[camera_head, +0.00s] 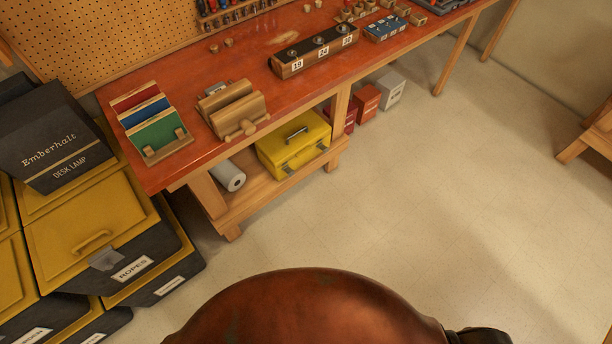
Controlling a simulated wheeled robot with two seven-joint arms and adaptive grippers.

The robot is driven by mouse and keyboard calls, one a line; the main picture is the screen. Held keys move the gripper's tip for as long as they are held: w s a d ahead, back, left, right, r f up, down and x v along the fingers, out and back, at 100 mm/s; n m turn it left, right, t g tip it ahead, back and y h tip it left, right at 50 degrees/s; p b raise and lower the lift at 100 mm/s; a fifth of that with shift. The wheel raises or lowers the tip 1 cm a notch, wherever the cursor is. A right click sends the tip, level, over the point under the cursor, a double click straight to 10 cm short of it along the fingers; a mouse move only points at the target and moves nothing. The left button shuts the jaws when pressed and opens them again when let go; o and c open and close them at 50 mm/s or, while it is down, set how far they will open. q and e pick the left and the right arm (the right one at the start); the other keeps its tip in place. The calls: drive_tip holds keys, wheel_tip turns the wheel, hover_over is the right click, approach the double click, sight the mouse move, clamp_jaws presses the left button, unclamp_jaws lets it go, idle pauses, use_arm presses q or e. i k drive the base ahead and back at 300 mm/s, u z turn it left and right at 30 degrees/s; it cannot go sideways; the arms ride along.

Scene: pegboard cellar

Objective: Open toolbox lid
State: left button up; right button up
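The yellow toolbox (292,146) sits on the lower shelf (262,192) beneath the red-topped workbench. Its lid looks closed, and a dark and silver handle lies on top. The bench top and a wooden leg stand close around it, and its back is hidden under the bench. Neither my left gripper nor my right gripper is in view.
A grey-white roll (229,176) lies left of the toolbox. Red boxes (366,101) and a white box (390,90) are to its right. Yellow-lidded bins (90,225) and a desk lamp box (50,135) crowd the left. The floor (430,200) in front is clear.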

sight(296, 138)
drive_tip(key=z, duration=0.05)
drive_tip(key=k, duration=0.6)
drive_tip(key=u, duration=0.9)
drive_tip(key=i, duration=1.25)
drive_tip(key=z, duration=0.5)
